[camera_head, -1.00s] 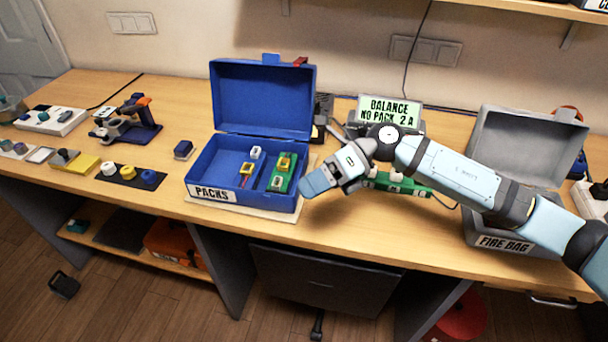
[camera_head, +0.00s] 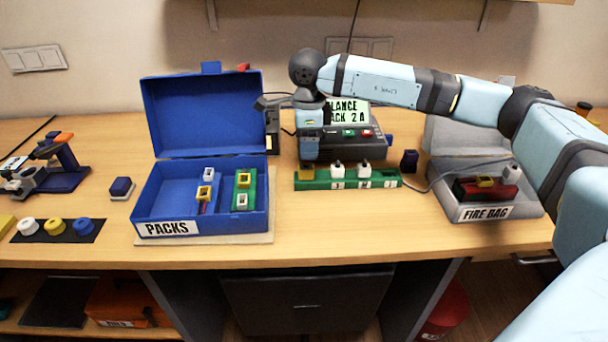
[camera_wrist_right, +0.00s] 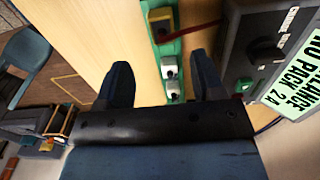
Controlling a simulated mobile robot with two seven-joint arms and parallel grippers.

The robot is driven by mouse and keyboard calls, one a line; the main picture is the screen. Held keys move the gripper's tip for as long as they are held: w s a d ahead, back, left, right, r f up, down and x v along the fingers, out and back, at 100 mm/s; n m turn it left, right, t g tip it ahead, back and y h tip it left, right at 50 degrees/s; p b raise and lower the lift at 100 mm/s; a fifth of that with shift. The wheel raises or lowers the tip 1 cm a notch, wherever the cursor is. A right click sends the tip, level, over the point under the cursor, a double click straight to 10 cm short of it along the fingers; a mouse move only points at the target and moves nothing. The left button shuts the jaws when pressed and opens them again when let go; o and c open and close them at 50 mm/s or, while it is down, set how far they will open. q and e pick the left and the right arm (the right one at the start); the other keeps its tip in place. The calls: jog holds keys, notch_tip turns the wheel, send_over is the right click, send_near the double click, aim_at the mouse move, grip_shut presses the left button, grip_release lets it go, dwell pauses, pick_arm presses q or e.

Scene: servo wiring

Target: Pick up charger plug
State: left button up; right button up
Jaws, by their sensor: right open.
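My right gripper (camera_head: 309,154) points down over the left part of a green connector strip (camera_head: 345,184) in front of the charger. The yellow connector also shows in the wrist view (camera_wrist_right: 161,15), ahead of the fingertips. I cannot tell for sure which connector is the charger plug. My left gripper is not in view.
The open blue box (camera_head: 258,222) holds packs at left. The grey fire bag (camera_head: 520,208) holds a red pack (camera_head: 480,190) at right. A cable runs between strip and bag.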

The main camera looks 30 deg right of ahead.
aim_at(306, 167)
jog(key=f, duration=0.8)
jog(key=shift+w, duration=0.25)
jog(key=c, duration=1)
